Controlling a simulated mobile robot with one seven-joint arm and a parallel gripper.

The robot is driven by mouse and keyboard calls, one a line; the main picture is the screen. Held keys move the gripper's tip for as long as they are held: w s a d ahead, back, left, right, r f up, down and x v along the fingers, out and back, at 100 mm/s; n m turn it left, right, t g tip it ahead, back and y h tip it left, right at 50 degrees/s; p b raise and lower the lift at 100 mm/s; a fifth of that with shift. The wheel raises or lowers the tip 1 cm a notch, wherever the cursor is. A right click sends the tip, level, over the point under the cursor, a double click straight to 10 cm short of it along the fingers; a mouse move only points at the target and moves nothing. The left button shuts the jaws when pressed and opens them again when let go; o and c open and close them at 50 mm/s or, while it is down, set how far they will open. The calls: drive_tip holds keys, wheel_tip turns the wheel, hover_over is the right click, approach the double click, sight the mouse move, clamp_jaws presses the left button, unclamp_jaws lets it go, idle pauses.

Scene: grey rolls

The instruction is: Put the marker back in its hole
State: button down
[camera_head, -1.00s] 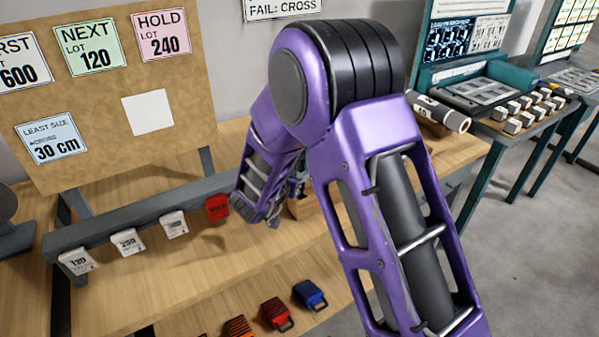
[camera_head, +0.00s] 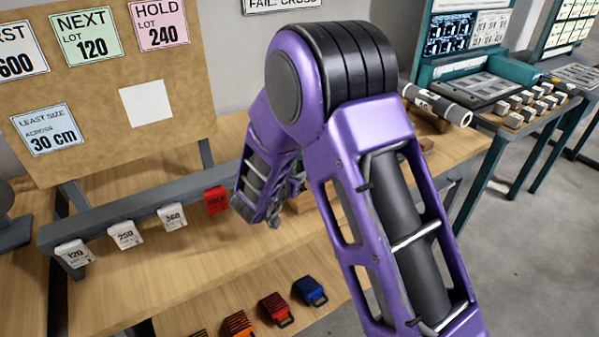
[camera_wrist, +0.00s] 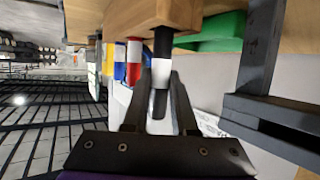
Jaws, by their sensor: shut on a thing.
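In the wrist view my gripper (camera_wrist: 160,82) is shut on a black-and-white marker (camera_wrist: 161,68), with one finger on each side. The marker's black far end meets the face of a wooden block (camera_wrist: 185,12) at the top of the picture. I cannot tell how deep it sits in a hole there. In the head view my arm hides the gripper and the marker.
A green object (camera_wrist: 215,35) and a dark grey bracket (camera_wrist: 262,75) are close on the right in the wrist view. In the head view, a rail with tags (camera_head: 130,215) crosses the wooden bench (camera_head: 200,262), and a grey roll (camera_head: 437,103) lies behind my arm.

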drive_tip(key=shift+f+b, duration=0.75)
drive_tip(key=shift+f, duration=0.45)
drive_tip(key=c, duration=0.6)
unclamp_jaws()
drive_tip(key=p+v, duration=0.2)
drive_tip(key=v, duration=1.5)
drive_tip(key=shift+s+a+r, duration=0.1)
drive_tip(key=shift+s+a, duration=0.05)
drive_tip(key=shift+s, duration=0.05)
